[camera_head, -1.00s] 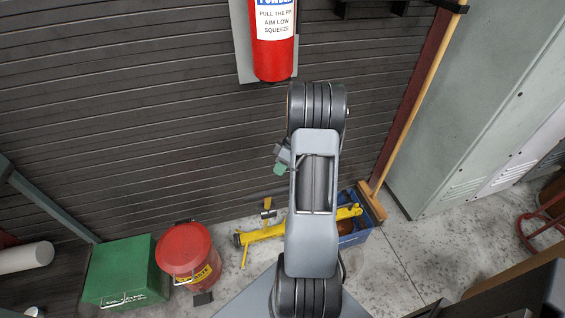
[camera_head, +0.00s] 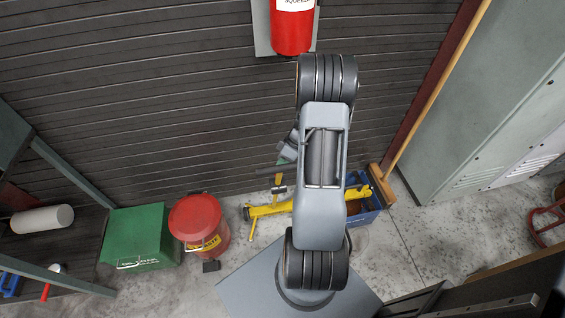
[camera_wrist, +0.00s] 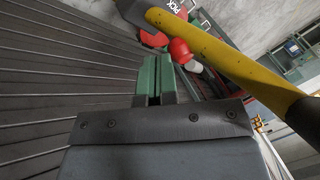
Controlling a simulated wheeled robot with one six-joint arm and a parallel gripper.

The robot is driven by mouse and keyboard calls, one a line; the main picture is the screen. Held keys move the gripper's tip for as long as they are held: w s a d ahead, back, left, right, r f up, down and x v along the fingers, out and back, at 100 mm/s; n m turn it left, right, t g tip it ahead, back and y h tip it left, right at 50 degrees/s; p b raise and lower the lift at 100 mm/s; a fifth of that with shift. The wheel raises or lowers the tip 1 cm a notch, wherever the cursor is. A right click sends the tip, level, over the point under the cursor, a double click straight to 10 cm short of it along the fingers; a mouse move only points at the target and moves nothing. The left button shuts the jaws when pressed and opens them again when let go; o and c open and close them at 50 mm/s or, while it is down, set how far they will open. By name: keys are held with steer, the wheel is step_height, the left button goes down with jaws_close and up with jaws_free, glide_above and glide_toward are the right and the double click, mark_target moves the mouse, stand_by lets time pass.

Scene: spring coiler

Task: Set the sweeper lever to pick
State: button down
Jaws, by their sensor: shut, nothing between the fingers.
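My gripper (camera_wrist: 153,76) shows its green fingers together in the wrist view, with nothing between them. A red rounded knob (camera_wrist: 180,52) stands just beyond the fingertips, to their right, apart from them as far as I can tell. I cannot tell for sure which part is the sweeper lever.
A red fire extinguisher (camera_head: 292,28) hangs on the dark slatted wall. A green box (camera_head: 140,238), a red waste can (camera_head: 198,222), a yellow jack (camera_head: 268,209) and a blue crate (camera_head: 366,216) stand on the floor. A broom (camera_head: 437,90) leans beside the grey cabinet (camera_head: 480,110).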

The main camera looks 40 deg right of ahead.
steer(key=shift+w+a+f+b, duration=0.2)
steer(key=shift+a+b, duration=0.15)
steer(key=shift+b, duration=0.35)
steer(key=shift+w+a+b, duration=0.2)
steer(key=shift+a+b, duration=0.25)
steer(key=shift+b, duration=0.1)
steer(key=shift+w+a+b, duration=0.2)
steer(key=shift+a+b, duration=0.25)
steer(key=shift+b, duration=0.1)
steer(key=shift+w+a+r, duration=0.15)
steer(key=shift+a+r, duration=0.15)
steer(key=shift+a, duration=0.05)
steer(key=shift+d, duration=0.1)
